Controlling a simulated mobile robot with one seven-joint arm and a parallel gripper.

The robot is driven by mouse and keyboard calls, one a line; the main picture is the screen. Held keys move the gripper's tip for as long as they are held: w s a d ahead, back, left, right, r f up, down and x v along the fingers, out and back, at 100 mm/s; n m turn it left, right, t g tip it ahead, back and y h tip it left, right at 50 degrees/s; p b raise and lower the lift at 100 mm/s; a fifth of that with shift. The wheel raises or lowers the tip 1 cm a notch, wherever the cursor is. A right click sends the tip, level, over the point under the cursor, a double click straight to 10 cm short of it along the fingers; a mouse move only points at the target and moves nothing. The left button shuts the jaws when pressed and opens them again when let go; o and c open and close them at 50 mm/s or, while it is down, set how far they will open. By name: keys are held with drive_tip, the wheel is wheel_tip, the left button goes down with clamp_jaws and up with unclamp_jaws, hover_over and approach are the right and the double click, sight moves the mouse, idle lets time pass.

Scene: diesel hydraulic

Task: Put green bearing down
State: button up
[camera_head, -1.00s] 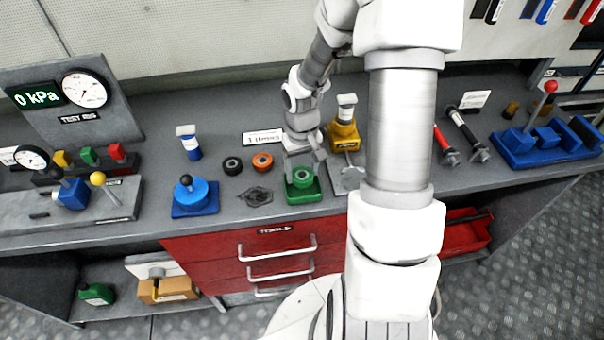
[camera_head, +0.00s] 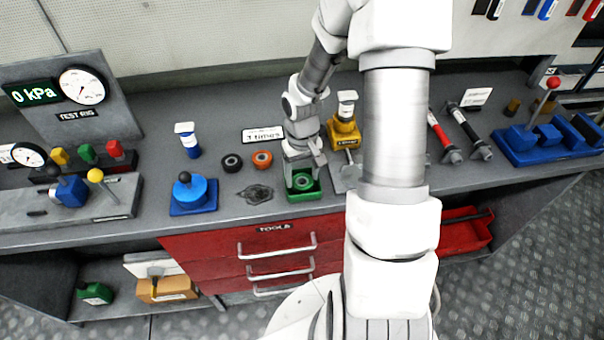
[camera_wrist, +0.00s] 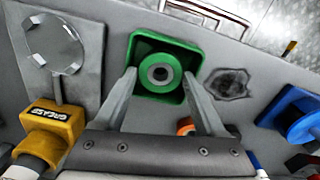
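The green bearing (camera_wrist: 160,73), a round ring with a grey metal centre, lies in the green square tray (camera_wrist: 142,45). In the head view the bearing (camera_head: 302,181) shows low inside the tray (camera_head: 306,196), partly behind my fingers. My gripper (camera_wrist: 160,76) is over the tray with one fingertip on each side of the bearing. The fingers are spread and look slightly apart from the bearing's sides; whether they touch it is hard to tell.
Black (camera_head: 232,163) and orange (camera_head: 262,160) rings lie left of the tray. A dark flat patch (camera_head: 255,194) and a blue knobbed device (camera_head: 192,193) are farther left. A yellow grease holder (camera_head: 344,133) stands close behind right. The bench's front edge is near.

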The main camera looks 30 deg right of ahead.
sight(302, 180)
drive_tip(key=shift+o, duration=0.5)
drive_tip(key=shift+r+p, duration=0.3)
drive_tip(key=shift+r, duration=0.05)
wheel_tip(302, 180, up, 13)
drive_tip(key=p, duration=0.1)
drive_tip(key=shift+f, duration=0.2)
